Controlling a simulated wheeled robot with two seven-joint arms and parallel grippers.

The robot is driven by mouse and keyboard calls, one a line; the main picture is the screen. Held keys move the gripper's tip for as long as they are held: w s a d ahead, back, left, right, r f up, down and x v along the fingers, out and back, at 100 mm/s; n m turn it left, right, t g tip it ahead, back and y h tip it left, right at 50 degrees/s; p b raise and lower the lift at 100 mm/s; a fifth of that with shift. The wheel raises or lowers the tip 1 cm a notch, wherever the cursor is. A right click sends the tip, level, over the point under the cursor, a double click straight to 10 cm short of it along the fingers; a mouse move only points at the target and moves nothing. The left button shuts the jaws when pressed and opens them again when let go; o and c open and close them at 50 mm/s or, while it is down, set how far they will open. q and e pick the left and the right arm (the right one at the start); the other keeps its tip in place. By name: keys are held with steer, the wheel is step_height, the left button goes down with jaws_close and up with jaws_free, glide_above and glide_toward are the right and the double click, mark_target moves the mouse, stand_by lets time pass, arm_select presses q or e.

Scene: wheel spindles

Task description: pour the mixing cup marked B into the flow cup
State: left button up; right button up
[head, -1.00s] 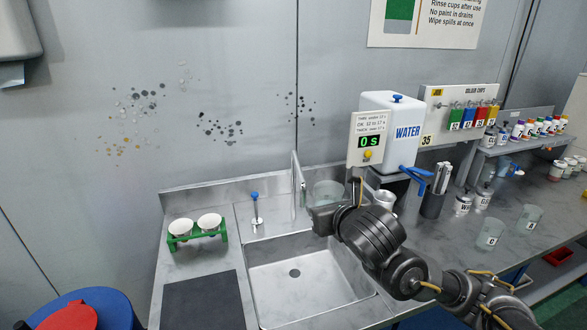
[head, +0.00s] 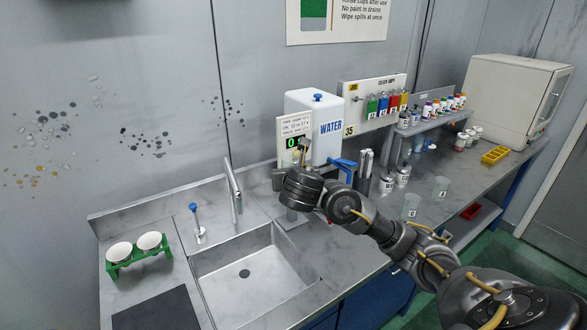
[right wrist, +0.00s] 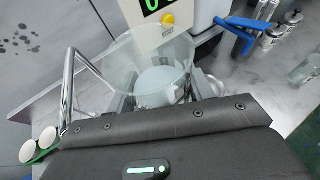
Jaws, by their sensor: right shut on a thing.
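My right gripper (right wrist: 155,100) is shut on a clear cup (right wrist: 150,55) with a pale white round area showing in its lower part; whether this is its contents or something behind is unclear. No letter shows on this cup. In the head view the gripper (head: 287,180) is in front of the timer, and the cup is mostly hidden. A shiny metal piece (right wrist: 208,84) shows right of the cup in the wrist view; I cannot tell if it is the flow cup. Two other clear lettered cups, a nearer one (head: 411,206) and a farther one (head: 441,188), stand on the counter. My left gripper is out of view.
The timer (head: 293,125) stands before the white water tank (head: 327,112).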

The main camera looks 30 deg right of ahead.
steer(key=shift+a+f+m+g+y+p, duration=0.2)
steer(key=shift+f+m+y+p, duration=0.25)
steer(key=shift+p, duration=0.8)
steer(key=shift+a+f+m+g+y+p, duration=0.15)
steer(key=shift+m+y+p, duration=0.45)
steer(key=shift+p, duration=0.6)
steer(key=shift+f+m+y, duration=0.35)
steer(key=shift+f+y, duration=0.05)
steer(key=shift+y, duration=0.15)
step_height(320, 180, down, 2)
steer(key=b, duration=0.3)
steer(key=shift+m+y, duration=0.4)
steer(key=f+y+b, duration=0.1)
steer(key=b, duration=0.1)
steer(key=f+m+y+b, duration=0.1)
steer(key=b, duration=0.2)
steer(key=shift+d+f+m, duration=0.1)
steer(key=shift+d+m, duration=0.15)
steer(key=shift+m, duration=0.05)
steer(key=shift+f+y+b, duration=0.15)
steer(key=shift+y+b, duration=0.25)
steer(key=shift+b, duration=0.45)
steer(key=shift+m+b, duration=0.3)
